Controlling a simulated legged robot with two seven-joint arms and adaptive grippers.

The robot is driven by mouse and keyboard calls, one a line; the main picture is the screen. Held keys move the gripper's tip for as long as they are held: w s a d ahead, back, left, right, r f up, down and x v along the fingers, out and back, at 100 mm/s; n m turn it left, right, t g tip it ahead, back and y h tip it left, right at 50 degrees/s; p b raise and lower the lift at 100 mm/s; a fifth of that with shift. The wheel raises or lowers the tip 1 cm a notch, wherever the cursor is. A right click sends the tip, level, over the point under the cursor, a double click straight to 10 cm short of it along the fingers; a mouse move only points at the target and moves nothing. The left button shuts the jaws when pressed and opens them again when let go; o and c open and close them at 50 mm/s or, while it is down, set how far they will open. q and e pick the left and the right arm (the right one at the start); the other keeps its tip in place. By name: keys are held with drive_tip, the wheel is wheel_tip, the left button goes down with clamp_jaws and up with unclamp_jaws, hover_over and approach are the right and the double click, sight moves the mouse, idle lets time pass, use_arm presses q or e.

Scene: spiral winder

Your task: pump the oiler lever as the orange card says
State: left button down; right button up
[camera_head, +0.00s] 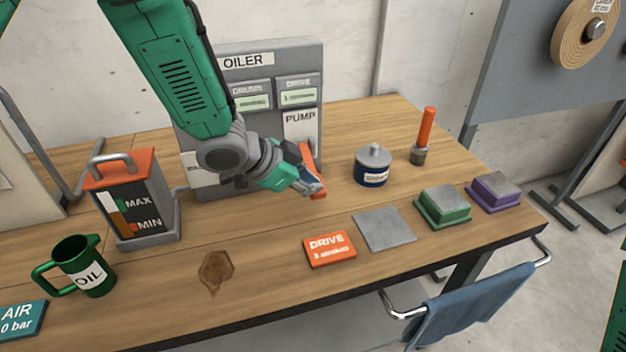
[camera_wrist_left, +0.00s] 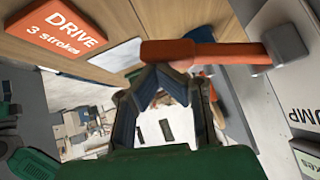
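The orange card (camera_head: 330,249) lies flat on the bench; in the left wrist view (camera_wrist_left: 66,28) it reads DRIVE, 3 strokes. The grey oiler (camera_head: 265,66) stands at the back with a PUMP label and two small displays; the right one, headed DRIVE, seems to start with 1. Its orange lever (camera_head: 307,155) is partly hidden by my left gripper (camera_head: 311,187). In the left wrist view the lever's orange handle (camera_wrist_left: 205,53) lies across the tips of my left gripper (camera_wrist_left: 163,75). The fingertips meet at the handle's edge, apparently touching it rather than around it. My right gripper is out of view.
A MAX/MIN reservoir (camera_head: 150,200) and a green oil mug (camera_head: 75,265) stand left. A blue tin (camera_head: 373,167), an orange-handled tool (camera_head: 424,130), a grey plate (camera_head: 384,229), a green block (camera_head: 443,207) and a purple block (camera_head: 494,192) are right. The front middle is mostly clear.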

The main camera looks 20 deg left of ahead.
use_arm(q)
drive_tip(key=s+a+r+p, duration=0.3)
drive_tip(key=s+r, duration=0.4)
drive_tip(key=r, duration=0.3)
drive_tip(key=shift+a, duration=0.3)
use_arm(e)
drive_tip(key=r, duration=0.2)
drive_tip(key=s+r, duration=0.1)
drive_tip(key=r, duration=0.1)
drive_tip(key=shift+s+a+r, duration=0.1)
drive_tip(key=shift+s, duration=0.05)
use_arm(q)
drive_tip(key=shift+r, duration=0.1)
